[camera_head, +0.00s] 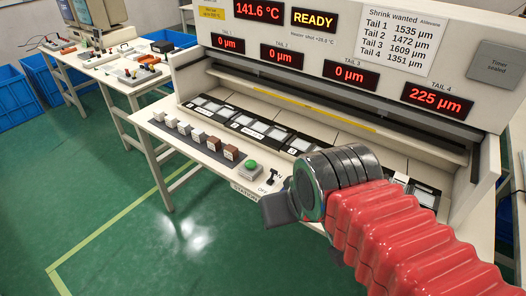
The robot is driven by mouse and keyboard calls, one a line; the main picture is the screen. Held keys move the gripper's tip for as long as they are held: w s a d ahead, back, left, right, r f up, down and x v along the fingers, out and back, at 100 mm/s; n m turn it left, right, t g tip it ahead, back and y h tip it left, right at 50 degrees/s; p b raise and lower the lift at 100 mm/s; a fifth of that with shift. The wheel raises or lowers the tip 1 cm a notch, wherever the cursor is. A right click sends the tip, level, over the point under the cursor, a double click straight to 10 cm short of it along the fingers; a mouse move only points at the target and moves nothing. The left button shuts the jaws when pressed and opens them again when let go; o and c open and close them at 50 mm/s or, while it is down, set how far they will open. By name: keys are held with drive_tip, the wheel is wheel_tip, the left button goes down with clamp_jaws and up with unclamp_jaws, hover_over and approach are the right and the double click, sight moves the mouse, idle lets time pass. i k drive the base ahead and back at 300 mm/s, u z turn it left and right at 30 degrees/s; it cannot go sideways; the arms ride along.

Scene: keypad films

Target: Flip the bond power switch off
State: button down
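A small black toggle switch (272,177) stands at the front edge of the machine's bench, right of a green button. An OFF label lies in front of it, and part of another label shows at its right. I cannot tell which way its lever leans, and no bond power name is readable beside it. My gripper (277,209) is just in front of and below the switch, seen with a small gap from it. Its dark finger part shows side-on. I cannot tell whether it is open or shut. My wrist hides the bench to the right of the switch.
The green button (250,165) is close left of the switch. Several small blocks (199,135) stand in a row farther left. The machine panel (300,45) reads 141.6 °C and READY; tail 4 reads 225 µm, the others 0. Green floor in front is clear.

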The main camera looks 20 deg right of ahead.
sight(274, 172)
drive_tip(key=u, duration=0.35)
drive_tip(key=i, duration=1.3)
drive_tip(key=u, duration=0.1)
